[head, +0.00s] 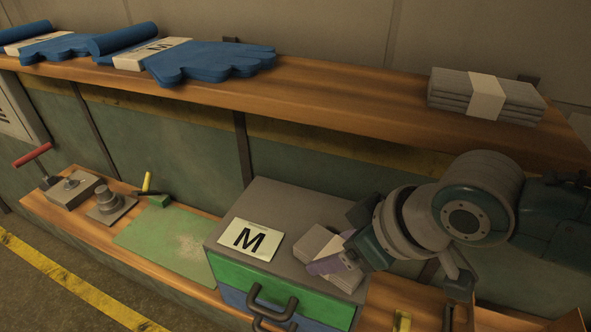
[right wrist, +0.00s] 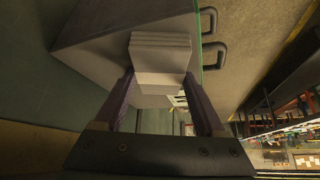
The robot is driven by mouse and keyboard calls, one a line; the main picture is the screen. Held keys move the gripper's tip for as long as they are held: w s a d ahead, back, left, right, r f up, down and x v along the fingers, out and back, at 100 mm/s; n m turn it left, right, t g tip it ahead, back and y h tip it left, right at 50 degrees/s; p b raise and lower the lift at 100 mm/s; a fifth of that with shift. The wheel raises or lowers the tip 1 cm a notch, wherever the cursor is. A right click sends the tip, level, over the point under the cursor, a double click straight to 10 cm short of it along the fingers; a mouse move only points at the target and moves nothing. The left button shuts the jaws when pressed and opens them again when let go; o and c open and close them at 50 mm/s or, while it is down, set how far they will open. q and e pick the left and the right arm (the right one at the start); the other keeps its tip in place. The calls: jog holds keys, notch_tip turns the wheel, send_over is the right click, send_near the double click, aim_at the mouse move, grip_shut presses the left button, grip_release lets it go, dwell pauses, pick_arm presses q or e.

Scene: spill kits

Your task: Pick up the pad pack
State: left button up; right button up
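A grey pad pack (head: 320,243) with a pale band is at the right part of the grey drawer unit's top. In the right wrist view the pad pack (right wrist: 160,52) sits between the two purple fingers, with no clear gap at either side. My right gripper (head: 338,258) reaches in from the right and looks shut on this pack; its near finger covers part of it. I cannot see whether the pack is clear of the drawer top. Another banded pad pack (head: 485,95) lies on the upper shelf at the right. My left gripper is not in view.
The drawer unit (head: 292,207) has dark handles and an M card (head: 251,239) on top. Blue gloves (head: 205,62) lie on the upper wooden shelf (head: 330,92), which overhangs behind. A green mat (head: 165,243) and a metal weight (head: 110,205) are on the lower bench, left.

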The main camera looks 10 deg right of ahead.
aim_at(326, 246)
jog(key=c, duration=0.6)
jog(key=shift+r, duration=0.4)
jog(key=r, duration=0.2)
jog(key=shift+s+d+r, duration=0.25)
jog(key=shift+s+r, duration=0.05)
jog(key=shift+s+d+b, duration=0.3)
jog(key=shift+s+d, duration=1.25)
jog(key=shift+s, duration=0.85)
jog(key=shift+s+d+b, duration=0.35)
jog(key=shift+s+d, duration=1.25)
jog(key=shift+s, duration=0.8)
jog(key=shift+s+d+b, duration=0.3)
jog(key=shift+s+d, duration=1.25)
jog(key=shift+s, duration=0.85)
